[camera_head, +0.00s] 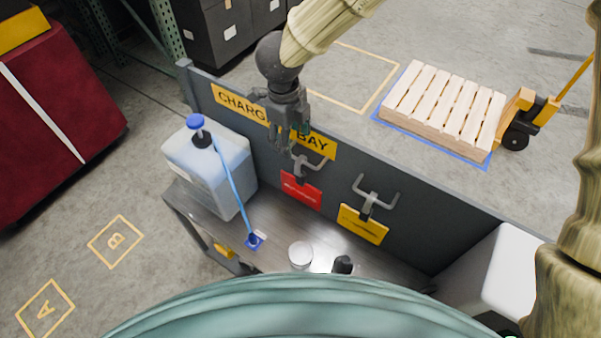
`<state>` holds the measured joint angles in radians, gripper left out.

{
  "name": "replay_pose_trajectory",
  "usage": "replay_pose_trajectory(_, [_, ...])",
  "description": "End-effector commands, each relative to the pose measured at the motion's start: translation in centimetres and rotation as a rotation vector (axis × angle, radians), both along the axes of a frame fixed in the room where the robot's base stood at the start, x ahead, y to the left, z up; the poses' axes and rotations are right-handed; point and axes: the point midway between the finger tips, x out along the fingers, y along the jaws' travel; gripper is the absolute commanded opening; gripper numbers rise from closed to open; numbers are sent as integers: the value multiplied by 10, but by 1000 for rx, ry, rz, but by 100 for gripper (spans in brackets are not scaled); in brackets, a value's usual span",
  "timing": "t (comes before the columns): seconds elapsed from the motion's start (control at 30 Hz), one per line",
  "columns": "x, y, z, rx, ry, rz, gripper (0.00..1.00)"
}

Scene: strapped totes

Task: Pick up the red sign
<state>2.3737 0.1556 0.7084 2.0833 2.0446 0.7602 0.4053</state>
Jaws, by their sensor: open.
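The red sign (300,188) hangs from a grey double-pronged hook (309,164) on the dark panel, below the "CHARG… BAY" lettering. Its printed text is too small to read. My gripper (289,148) is open and empty, pointing down, above and slightly left of the red sign in the picture. It covers part of the yellow lettering strip. Whether it touches the hook cannot be told. A yellow sign (362,224) hangs from a similar hook to the right.
A translucent jug (212,170) with a blue cap stands on the metal bench (275,250), left of the signs. A blue hose runs from it to a small blue tag. A round white-topped tin (300,254) and a small black object (343,264) stand near the bench front. A white box (497,270) is at right.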

Motion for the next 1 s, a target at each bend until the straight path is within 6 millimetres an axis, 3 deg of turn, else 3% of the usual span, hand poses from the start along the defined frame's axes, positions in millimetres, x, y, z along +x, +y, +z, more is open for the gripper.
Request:
replay_pose_trajectory(0.3, [11,-7,-42,-4,8,-3,59])
replay_pose_trajectory(1.0, [19,-20,-100,-2,13,1,59])
